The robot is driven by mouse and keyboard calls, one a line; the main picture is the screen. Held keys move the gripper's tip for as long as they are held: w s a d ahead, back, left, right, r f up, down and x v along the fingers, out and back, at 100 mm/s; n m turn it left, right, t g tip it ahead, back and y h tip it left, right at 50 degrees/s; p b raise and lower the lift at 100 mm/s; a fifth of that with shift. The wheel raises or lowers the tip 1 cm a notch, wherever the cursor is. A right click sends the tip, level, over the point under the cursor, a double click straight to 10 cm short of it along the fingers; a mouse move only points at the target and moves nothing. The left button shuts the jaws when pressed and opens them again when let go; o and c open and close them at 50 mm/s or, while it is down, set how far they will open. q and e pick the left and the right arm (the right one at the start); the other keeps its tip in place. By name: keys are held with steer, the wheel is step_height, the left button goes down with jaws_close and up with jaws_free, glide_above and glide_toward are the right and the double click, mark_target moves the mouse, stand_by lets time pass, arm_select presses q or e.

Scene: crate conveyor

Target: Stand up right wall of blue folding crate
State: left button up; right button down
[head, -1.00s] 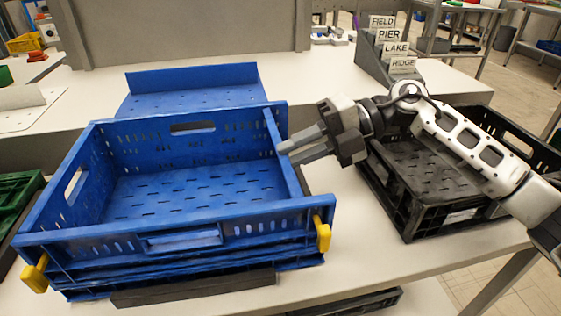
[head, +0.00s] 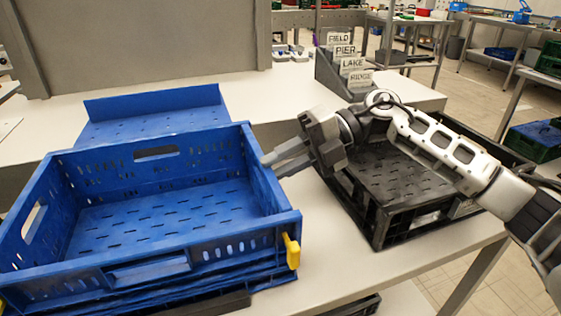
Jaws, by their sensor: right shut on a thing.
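The blue folding crate (head: 110,272) is at the left of the head view, with its front, back, left and right walls standing. Its right wall (head: 270,192) runs from the back corner to the front corner beside my right gripper. My right gripper (head: 267,164) comes from the right, with its fingertips at the top edge of this wall, near the middle. Its fingers are close together and shut on the wall; the exact contact is partly hidden. My left gripper is not in view.
A black crate (head: 398,225) stands right of the blue crate, under my right arm. Behind the blue crate lies another blue panel (head: 150,122) with a raised back edge. A grey rack holds label cards (head: 352,64). A yellow latch (head: 292,252) is on the front right corner.

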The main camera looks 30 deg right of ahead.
steer(key=shift+s+f, duration=0.15)
steer(key=shift+f, duration=0.65)
steer(key=c, duration=1.3)
jaws_free()
steer(key=shift+d, duration=0.1)
steer(key=shift+r, duration=0.1)
steer(key=v, duration=1.6)
steer(key=shift+r+b, duration=0.2)
steer(key=shift+b, duration=0.1)
